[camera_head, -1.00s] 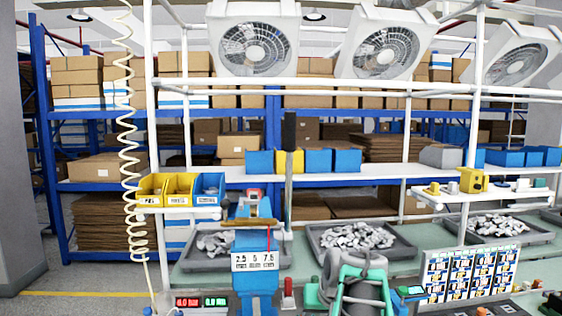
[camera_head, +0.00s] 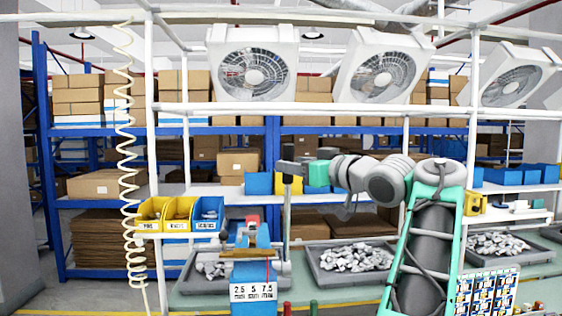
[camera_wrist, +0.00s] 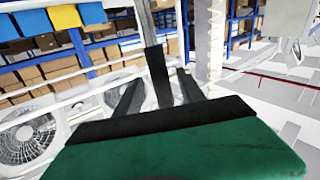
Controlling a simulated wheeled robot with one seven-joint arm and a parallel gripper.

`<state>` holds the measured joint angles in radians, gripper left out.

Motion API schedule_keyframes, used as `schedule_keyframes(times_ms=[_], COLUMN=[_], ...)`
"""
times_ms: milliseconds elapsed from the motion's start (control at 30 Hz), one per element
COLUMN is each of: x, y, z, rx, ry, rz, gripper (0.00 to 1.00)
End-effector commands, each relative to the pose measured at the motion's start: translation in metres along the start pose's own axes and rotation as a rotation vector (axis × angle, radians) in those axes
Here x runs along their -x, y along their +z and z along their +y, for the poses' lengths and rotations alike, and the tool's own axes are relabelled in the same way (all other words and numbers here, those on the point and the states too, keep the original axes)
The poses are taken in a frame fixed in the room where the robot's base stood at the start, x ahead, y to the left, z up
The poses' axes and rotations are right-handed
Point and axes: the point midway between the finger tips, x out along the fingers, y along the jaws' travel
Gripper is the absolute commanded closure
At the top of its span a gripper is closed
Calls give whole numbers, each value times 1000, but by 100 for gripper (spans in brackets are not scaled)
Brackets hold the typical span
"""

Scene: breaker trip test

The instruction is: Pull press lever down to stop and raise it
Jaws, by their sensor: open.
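The press lever (camera_head: 286,215) stands upright as a grey bar with a black handle at its top, behind the blue press (camera_head: 252,275) left of centre. My gripper (camera_head: 291,167) is at the handle, coming from the right with my arm. In the wrist view, the black handle (camera_wrist: 157,75) lies between the two dark fingers of my gripper (camera_wrist: 160,90), with gaps visible on both sides. The grey bar runs up out of that picture. The fingers look open. Contact with the handle cannot be told.
Yellow and blue bins (camera_head: 180,213) stand left of the press. Grey trays of metal parts (camera_head: 350,257) lie behind it and to the right on the green bench. A white frame with fans (camera_head: 255,72) stands above. A coiled cable (camera_head: 128,150) hangs at the left.

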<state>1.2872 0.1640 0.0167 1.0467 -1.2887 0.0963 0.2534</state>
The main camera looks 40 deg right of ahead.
Motion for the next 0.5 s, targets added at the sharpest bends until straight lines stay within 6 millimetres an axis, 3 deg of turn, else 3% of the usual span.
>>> schedule_keyframes(times_ms=[200, 500], x=[-43, -56], y=[-2, 1], z=[-1, 0], rx=[-1, 2], ry=[-4, 1], rz=[-2, -3], gripper=[53, 53])
